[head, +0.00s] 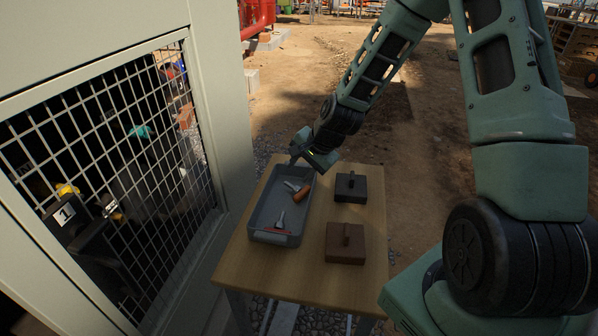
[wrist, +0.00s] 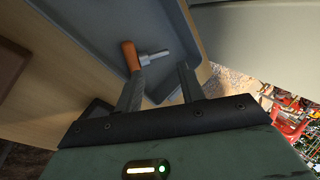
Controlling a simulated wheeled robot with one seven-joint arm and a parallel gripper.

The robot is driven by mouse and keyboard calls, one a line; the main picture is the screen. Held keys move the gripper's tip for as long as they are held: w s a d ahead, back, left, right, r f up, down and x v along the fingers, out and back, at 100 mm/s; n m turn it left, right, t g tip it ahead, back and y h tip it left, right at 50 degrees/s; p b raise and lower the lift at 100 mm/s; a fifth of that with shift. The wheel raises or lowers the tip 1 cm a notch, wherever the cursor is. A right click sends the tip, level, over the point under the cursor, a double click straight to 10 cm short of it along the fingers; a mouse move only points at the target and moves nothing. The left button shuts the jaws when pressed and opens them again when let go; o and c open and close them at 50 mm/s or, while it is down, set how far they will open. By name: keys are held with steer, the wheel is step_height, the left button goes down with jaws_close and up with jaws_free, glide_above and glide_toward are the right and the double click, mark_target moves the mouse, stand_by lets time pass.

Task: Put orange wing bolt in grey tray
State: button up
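The grey tray (head: 252,214) stands on the wooden table's left side. The orange wing bolt (head: 301,193), with an orange end and a silver shank, lies inside the tray near its right wall. It also shows in the wrist view (wrist: 130,56), its silver shank pointing right, beyond my fingertips. My gripper (head: 296,160) is above the tray's far end, pointing down. In the wrist view my gripper (wrist: 160,80) has its two fingers apart with nothing held between them. The left fingertip overlaps the bolt in the picture; I see no grip on it.
A black block with a handle (head: 351,187) and a brown one (head: 345,243) stand on the table (head: 310,262) to the right. A mesh-fronted cabinet (head: 228,110) is close at left.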

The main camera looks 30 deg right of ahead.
steer(key=v, duration=1)
steer(key=s+a+r+n+g, duration=0.1)
steer(key=s+a+n+g, duration=0.1)
steer(key=s+a+n, duration=0.45)
steer(key=s+a+r+n+g, duration=0.1)
steer(key=s+a+n, duration=0.15)
steer(key=a, duration=0.65)
steer(key=s+a+r+n+g, duration=0.1)
steer(key=s+a+r+n, duration=0.1)
steer(key=s+a+n, duration=0.2)
steer(key=s+a+r+n+g+h, duration=0.1)
steer(key=s+a+n, duration=0.3)
steer(key=s+n, duration=0.4)
steer(key=s+r, duration=0.1)
steer(key=s, duration=0.3)
steer(key=shift+a+h+p, duration=0.2)
steer(key=shift+h+p, duration=0.1)
steer(key=shift+p, duration=0.05)
